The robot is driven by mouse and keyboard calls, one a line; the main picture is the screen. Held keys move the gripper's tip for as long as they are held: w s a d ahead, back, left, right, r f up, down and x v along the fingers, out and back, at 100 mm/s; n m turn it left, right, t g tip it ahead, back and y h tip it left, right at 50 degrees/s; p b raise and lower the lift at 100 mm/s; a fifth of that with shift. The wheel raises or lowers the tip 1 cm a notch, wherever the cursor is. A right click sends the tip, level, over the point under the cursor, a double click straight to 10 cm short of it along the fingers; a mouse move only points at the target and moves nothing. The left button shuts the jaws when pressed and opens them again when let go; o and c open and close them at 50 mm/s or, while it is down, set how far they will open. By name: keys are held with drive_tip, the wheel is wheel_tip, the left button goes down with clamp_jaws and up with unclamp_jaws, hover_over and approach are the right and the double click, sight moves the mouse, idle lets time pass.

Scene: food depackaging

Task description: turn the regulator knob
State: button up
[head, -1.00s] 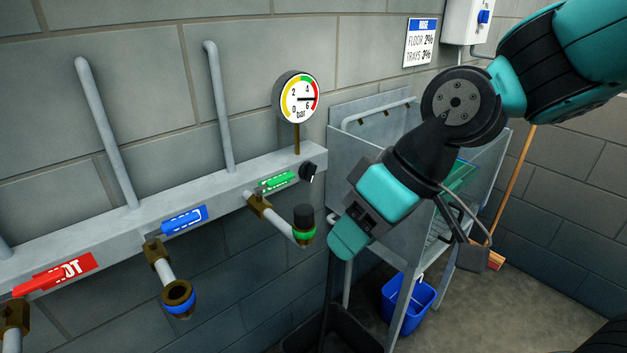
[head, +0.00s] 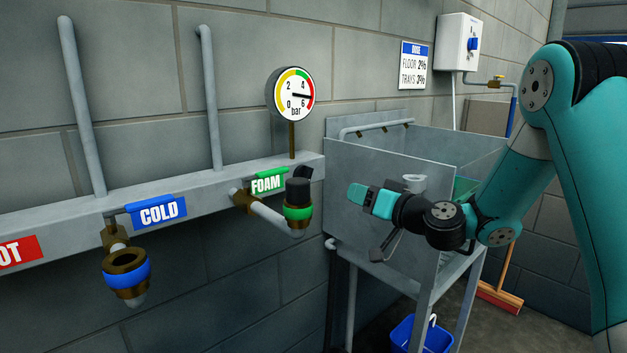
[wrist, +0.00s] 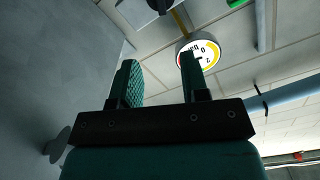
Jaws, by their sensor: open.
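The black regulator knob (head: 303,173) sits at the right end of the grey pipe manifold (head: 230,183), below the pressure gauge (head: 290,95). In the head view the black-capped foam outlet (head: 298,201) partly hides it. My gripper (head: 358,197) is to the right of the knob, pointing left and apart from it, in front of the steel sink. In the wrist view my gripper (wrist: 160,75) shows two teal fingers spread apart with nothing between them. A dark part at the top edge of that view looks like the knob, cut off by the frame.
The steel sink (head: 350,165) stands close behind my gripper. The foam outlet juts out below and in front of the knob. A cold outlet (head: 127,270) is farther left. A blue bucket (head: 420,335) and a broom (head: 499,297) are low on the right.

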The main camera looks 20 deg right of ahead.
sight(310, 175)
drive_tip(key=p+x, duration=0.5)
drive_tip(key=x, duration=1.1)
drive_tip(key=shift+s+a, duration=0.1)
drive_tip(key=shift+a, duration=0.05)
clamp_jaws()
